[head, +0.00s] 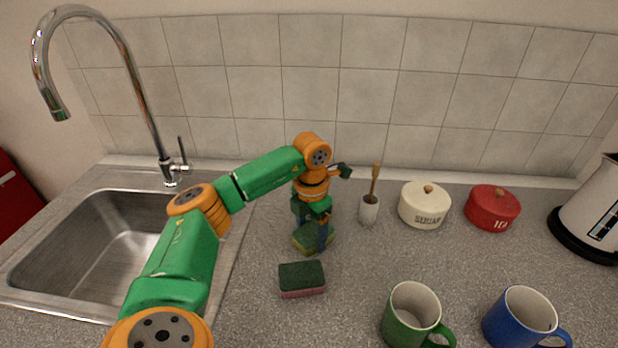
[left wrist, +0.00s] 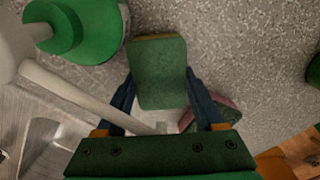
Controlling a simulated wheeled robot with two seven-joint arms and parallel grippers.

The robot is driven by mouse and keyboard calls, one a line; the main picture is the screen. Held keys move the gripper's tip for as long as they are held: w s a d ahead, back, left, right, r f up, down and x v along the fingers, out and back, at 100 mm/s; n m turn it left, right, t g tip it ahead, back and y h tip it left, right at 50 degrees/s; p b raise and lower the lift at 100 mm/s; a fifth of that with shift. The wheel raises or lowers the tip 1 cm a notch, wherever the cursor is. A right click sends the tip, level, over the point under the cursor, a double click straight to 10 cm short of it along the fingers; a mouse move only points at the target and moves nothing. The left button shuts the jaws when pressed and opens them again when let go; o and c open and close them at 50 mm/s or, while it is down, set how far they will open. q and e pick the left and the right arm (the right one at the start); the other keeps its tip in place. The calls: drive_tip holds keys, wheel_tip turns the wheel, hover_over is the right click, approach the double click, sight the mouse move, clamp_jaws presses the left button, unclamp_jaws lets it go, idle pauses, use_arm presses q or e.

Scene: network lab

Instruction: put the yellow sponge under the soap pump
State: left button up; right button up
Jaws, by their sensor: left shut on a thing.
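The yellow sponge (head: 303,243) has a dark green scouring top and stands between the fingers of my left gripper (head: 316,240) in the head view. In the left wrist view, the yellow sponge (left wrist: 158,75) shows its green face and a thin yellow edge, with the blue fingers of my left gripper (left wrist: 160,95) on both sides of it. The gripper is shut on it, low over the counter; whether it touches the counter is unclear. What looks like the soap pump (left wrist: 95,30) is green, just left of the sponge in the left wrist view. My arm largely hides that spot in the head view.
A pink sponge with a green top (head: 302,280) lies just in front. The sink (head: 95,250) and tap (head: 150,110) are left. A brush holder (head: 369,210), white pot (head: 424,208), red pot (head: 492,210), green mug (head: 410,318), blue mug (head: 518,322) and kettle (head: 595,215) stand right.

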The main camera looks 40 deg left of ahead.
sight(312, 232)
use_arm(q)
drive_tip(key=shift+s+d, duration=0.1)
drive_tip(key=o, duration=1.3)
drive_tip(key=shift+r, duration=0.35)
wheel_tip(312, 232, up, 6)
drive_tip(key=shift+f, duration=0.1)
wheel_tip(312, 232, up, 6)
drive_tip(key=p, duration=0.3)
drive_tip(key=shift+f, duration=0.1)
